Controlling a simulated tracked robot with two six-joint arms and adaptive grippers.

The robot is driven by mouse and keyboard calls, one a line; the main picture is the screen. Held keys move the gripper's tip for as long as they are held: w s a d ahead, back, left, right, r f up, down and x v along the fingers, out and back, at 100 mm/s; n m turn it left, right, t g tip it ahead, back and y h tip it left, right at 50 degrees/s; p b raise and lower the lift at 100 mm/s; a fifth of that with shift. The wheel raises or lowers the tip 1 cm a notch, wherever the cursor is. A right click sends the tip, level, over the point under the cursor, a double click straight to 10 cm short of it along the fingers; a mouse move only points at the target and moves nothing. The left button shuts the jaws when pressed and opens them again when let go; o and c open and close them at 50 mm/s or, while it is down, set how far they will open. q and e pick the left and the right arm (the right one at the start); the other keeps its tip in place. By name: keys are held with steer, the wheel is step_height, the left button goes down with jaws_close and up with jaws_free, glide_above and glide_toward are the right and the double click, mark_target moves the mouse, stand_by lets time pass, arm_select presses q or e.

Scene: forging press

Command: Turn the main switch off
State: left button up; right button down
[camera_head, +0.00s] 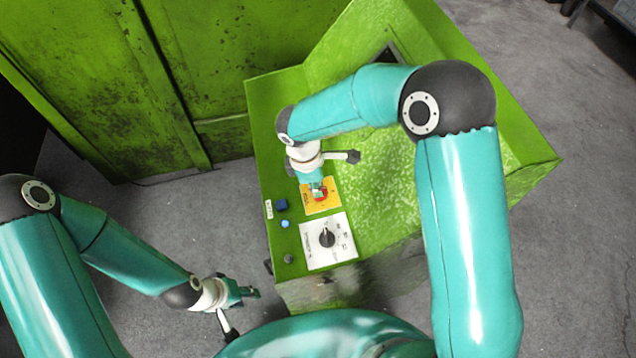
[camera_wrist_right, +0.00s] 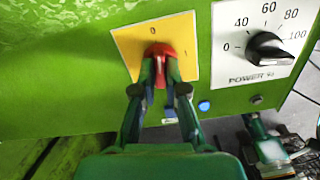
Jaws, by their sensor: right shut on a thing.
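The main switch is a red knob (camera_wrist_right: 160,49) on a yellow plate (camera_wrist_right: 186,32), with a "0" mark visible above it in the right wrist view. In the head view the yellow plate (camera_head: 320,208) lies on the green control box, and the red knob (camera_head: 322,193) is partly hidden. My right gripper (camera_wrist_right: 160,66) is shut on the red knob; its fingers hide the knob's lower part. I cannot tell the knob's exact angle. My left gripper (camera_head: 250,292) is away from the box, low over the floor at lower left; its finger opening is unclear.
A black power dial (camera_head: 327,238) on a white scale plate sits beside the switch. A dark blue button (camera_head: 281,204), a light blue button (camera_head: 285,224) and a grey knob (camera_head: 288,258) are nearby. Green panels (camera_head: 100,90) stand behind. Grey floor is clear around the box.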

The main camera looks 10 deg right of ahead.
mark_target(309, 197)
steer(key=shift+w+n, duration=0.1)
steer(key=shift+n, duration=1)
steer(key=c, duration=1.2)
jaws_free()
steer(key=shift+r, duration=0.15)
steer(key=r, duration=0.3)
steer(key=a+r, duration=0.1)
steer(key=r, duration=0.3)
steer(key=a+r, duration=0.1)
steer(key=r, duration=0.3)
steer(key=shift+r, duration=0.25)
